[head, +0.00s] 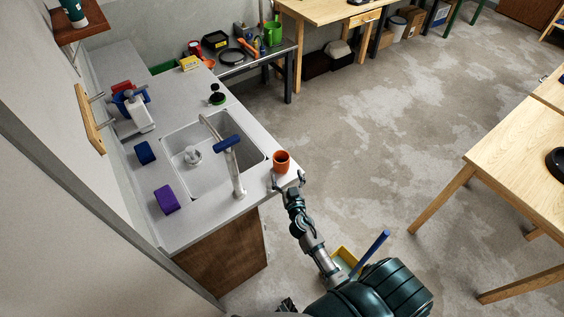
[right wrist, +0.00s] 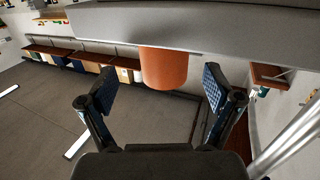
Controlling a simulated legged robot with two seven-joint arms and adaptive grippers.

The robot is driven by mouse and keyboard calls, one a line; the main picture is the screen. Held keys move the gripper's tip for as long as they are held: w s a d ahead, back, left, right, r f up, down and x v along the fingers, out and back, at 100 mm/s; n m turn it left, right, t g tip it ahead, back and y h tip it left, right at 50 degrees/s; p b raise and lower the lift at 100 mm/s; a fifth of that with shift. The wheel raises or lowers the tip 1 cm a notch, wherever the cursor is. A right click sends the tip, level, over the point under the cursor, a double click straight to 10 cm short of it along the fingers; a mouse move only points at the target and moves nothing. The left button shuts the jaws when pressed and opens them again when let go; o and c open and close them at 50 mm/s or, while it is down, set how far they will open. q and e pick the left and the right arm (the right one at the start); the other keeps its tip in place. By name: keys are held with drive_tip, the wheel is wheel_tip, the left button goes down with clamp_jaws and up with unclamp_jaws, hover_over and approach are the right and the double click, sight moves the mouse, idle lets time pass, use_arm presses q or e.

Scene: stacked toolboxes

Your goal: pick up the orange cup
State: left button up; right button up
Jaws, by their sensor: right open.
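The orange cup (head: 282,161) stands upright on the grey counter (head: 255,205), at its right edge beside the sink. My right gripper (head: 288,180) is open at the counter's edge, just on the near side of the cup, with its fingers spread to either side. In the right wrist view the picture looks upside down. There the cup (right wrist: 164,68) lies ahead, between the lines of the two open fingers (right wrist: 155,90) and a little beyond their tips. Nothing is held. I cannot make out my left gripper.
The white sink (head: 190,180) with its tall faucet (head: 234,165) is left of the cup. A purple block (head: 167,199) and a blue block (head: 145,152) lie on the counter's left. A metal bench (head: 250,60) with tools stands behind.

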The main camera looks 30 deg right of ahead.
sight(282, 170)
drive_tip(key=shift+w, duration=1.15)
drive_tip(key=x, duration=0.5)
drive_tip(key=shift+d+f+p, duration=0.25)
drive_tip(key=shift+f+p, duration=0.05)
drive_tip(key=shift+f, duration=0.1)
drive_tip(key=shift+s, duration=0.15)
drive_tip(key=shift+a+r, duration=0.1)
drive_tip(key=shift+a, duration=0.05)
drive_tip(key=c, duration=0.4)
drive_tip(key=shift+a, duration=0.2)
drive_tip(key=c, duration=0.9)
drive_tip(key=shift+d+r, duration=0.1)
drive_tip(key=shift+d, duration=0.05)
